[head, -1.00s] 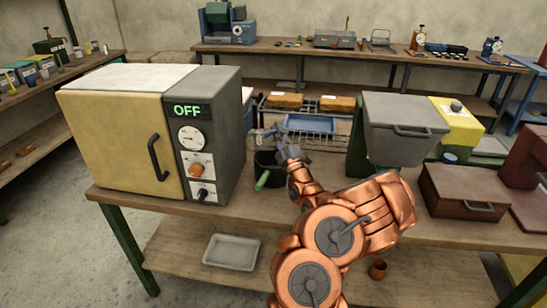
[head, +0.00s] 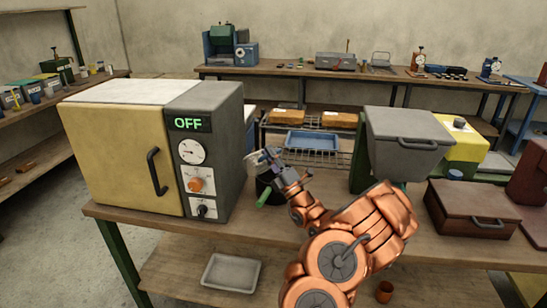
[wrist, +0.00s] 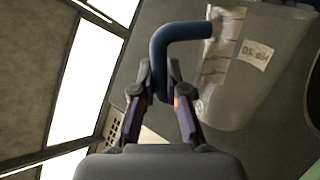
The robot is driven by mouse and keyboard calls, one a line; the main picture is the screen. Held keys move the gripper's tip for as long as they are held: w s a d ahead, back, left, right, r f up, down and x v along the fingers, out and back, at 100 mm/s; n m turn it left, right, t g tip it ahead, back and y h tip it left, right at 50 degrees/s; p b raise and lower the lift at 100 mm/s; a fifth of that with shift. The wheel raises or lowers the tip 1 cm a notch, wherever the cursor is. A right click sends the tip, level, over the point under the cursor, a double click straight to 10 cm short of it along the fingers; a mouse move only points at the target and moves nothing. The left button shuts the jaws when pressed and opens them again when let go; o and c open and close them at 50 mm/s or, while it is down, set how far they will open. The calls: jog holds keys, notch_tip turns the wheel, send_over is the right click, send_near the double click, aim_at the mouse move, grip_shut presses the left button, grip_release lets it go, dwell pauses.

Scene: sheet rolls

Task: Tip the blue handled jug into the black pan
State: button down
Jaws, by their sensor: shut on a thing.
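My gripper (head: 275,158) is shut on the blue handle (wrist: 158,60) of a clear, greyish jug (wrist: 240,65). In the wrist view the jug hangs to the right of the fingers, with a pale label and marks on its wall; the label's writing looks turned over. In the head view the jug (head: 257,158) is small and tilted, just above the black pan (head: 263,188). The pan stands on the bench beside the oven and has a green handle (head: 269,197) pointing to the front. My gripper partly covers the pan, and its inside is hidden.
A yellow and grey oven (head: 205,110) reading OFF stands close at the left. A grey hopper (head: 405,140) and a brown lidded box (head: 470,208) stand at the right. A wire rack (head: 320,157) with a blue tray is behind. The bench front is clear.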

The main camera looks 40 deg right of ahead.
aim_at(263, 163)
jog(key=shift+a+f+n+y+b, duration=0.35)
jog(key=shift+n+y+b, duration=0.3)
jog(key=shift+n+b, duration=0.25)
jog(key=shift+a+f+n+y+b, duration=0.2)
jog(key=shift+a+n+y+b, duration=0.15)
jog(key=shift+n+y+b, duration=0.45)
jog(key=shift+a+f+n+y+b, duration=0.35)
jog(key=shift+n+y+b, duration=0.2)
jog(key=shift+n+b, duration=0.45)
jog(key=n+g+y+b, duration=0.2)
jog(key=n+g, duration=0.1)
jog(key=n, duration=0.3)
jog(key=n+g+y+b, duration=0.1)
jog(key=n+g+y, duration=0.1)
jog(key=n, duration=0.4)
jog(key=n+g+y+b, duration=0.2)
jog(key=n+g+y, duration=0.1)
jog(key=n, duration=0.4)
jog(key=shift+w+a+f+g+b, duration=0.2)
jog(key=shift+a+g+b, duration=0.15)
jog(key=shift+g, duration=0.25)
